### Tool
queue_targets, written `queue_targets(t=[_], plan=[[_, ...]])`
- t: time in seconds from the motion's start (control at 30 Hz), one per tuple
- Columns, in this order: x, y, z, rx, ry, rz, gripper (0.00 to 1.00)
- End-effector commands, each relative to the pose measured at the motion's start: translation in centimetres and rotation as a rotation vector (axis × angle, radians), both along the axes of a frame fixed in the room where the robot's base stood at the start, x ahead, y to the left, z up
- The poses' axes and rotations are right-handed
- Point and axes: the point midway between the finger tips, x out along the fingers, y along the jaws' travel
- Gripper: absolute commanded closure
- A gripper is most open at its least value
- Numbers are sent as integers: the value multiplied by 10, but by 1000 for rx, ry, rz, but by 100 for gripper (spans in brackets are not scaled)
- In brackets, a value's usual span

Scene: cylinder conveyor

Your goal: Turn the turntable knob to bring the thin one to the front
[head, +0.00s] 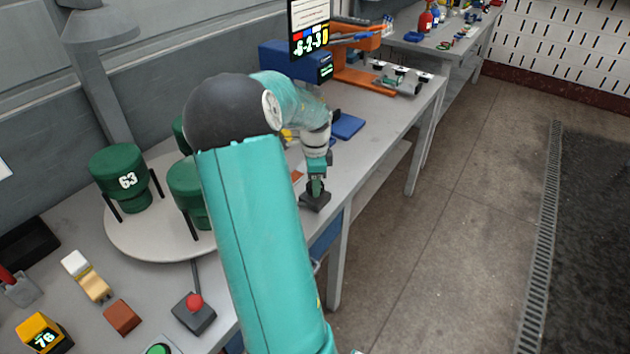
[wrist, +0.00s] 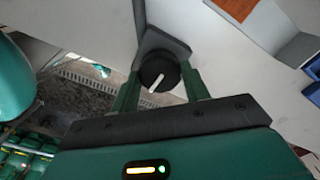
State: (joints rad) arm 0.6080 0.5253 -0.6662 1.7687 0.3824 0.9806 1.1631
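The turntable (head: 125,243) is a pale round disc at the left of the head view. It carries dark green cylinders: a wide one marked 63 (head: 122,178), another green one (head: 187,190) and one mostly hidden behind my arm. Which is thin cannot be told. The knob (wrist: 158,75) is black and round with a white pointer line, on a dark base (head: 315,202). My gripper (head: 316,184) points down at it. In the wrist view my gripper's green fingers (wrist: 160,88) flank the knob, close to both sides. Whether they touch it is unclear.
On the table are a red-button box (head: 194,312), a brown block (head: 122,317), a yellow display reading 76 (head: 43,334) and a green button (head: 158,350). An orange machine (head: 355,65) and a screen (head: 309,28) stand farther back. The floor at right is clear.

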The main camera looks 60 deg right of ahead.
Motion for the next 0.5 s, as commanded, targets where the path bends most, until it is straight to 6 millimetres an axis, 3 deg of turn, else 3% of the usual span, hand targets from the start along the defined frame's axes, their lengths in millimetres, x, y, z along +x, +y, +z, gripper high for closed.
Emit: queue_targets(t=[0.5], plan=[[0,0,1,-1,-1,76,77]])
